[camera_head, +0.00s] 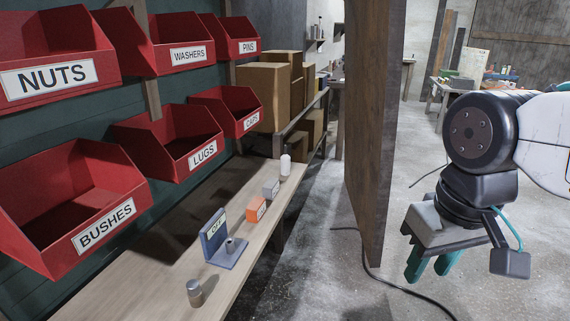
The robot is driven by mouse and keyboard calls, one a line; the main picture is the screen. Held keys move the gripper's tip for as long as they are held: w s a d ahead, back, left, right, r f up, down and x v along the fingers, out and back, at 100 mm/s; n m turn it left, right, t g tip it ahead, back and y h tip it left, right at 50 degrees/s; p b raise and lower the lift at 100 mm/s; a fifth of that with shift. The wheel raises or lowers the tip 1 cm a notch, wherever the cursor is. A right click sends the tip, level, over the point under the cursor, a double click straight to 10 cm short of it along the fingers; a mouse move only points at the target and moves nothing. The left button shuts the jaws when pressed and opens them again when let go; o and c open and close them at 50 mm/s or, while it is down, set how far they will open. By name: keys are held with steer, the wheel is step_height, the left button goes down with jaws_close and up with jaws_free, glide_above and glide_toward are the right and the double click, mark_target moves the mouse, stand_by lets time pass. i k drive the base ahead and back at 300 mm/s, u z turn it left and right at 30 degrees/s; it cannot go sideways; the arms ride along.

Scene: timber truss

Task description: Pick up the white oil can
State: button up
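A small white bottle-shaped can with a narrow top (285,166) stands upright at the far end of the wooden bench (135,287); it looks like the white oil can. My gripper (431,268) hangs at the right of the view, pointing down, with its teal fingers apart and nothing seen between them. It is well to the right of the can and nearer to me, over the floor beyond the bench edge. A wooden post (372,130) stands between the gripper and the can in this view.
On the bench stand a grey block (271,189), an orange box (256,208), a blue bracket (224,238) and a small metal cylinder (195,293). Red labelled bins (75,205) hang above the bench. Cardboard boxes (264,95) sit behind the can. A black cable (395,290) crosses the floor.

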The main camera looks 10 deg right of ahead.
mark_target(285, 158)
steer(key=z, duration=0.25)
steer(key=i, duration=1.4)
steer(key=z, duration=0.5)
